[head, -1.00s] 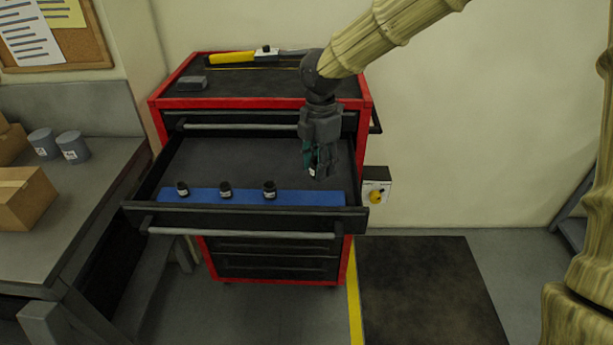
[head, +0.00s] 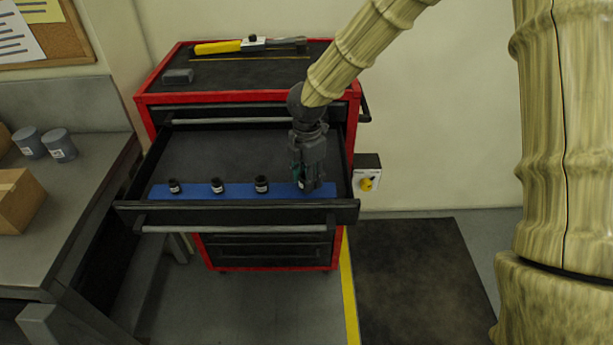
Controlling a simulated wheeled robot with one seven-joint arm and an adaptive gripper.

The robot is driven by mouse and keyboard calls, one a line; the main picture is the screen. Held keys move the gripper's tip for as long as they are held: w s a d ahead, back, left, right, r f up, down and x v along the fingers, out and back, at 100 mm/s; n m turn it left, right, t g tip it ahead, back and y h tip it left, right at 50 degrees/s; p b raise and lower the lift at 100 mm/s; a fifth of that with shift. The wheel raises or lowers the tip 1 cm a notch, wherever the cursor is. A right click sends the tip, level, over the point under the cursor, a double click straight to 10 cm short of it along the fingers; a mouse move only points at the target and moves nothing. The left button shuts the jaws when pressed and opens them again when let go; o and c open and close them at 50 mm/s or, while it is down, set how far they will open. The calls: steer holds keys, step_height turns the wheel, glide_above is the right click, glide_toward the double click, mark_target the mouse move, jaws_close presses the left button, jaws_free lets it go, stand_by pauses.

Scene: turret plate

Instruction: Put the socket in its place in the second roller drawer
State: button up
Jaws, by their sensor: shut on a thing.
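My gripper (head: 307,184) points down over the right end of the open second drawer. It is shut on a small dark socket (head: 302,185) with a white label, mostly hidden between the fingers. The held socket is at the blue strip (head: 284,191) along the drawer's front; I cannot tell whether it touches the strip. Three dark sockets with white labels stand upright in a row on the strip: left (head: 174,186), middle (head: 217,186) and right (head: 261,185). My gripper is to the right of them. The drawer (head: 130,210) is pulled out.
The red cabinet's top (head: 220,75) holds a yellow-handled tool (head: 218,47) and a grey block (head: 177,76). A workbench (head: 75,185) with grey cups and a cardboard box (head: 18,202) stands at left. A switch box (head: 367,175) is on the wall at right.

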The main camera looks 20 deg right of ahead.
steer(key=shift+s+f, duration=0.15)
steer(key=shift+s, duration=0.1)
steer(key=shift+w+f, duration=0.25)
steer(key=shift+f, duration=0.1)
steer(key=shift+s, duration=0.1)
steer(key=shift+s, duration=0.1)
steer(key=o, duration=1.1)
steer(key=shift+f, duration=0.1)
step_height(320, 180, up, 12)
steer(key=b, duration=0.3)
steer(key=shift+r, duration=0.25)
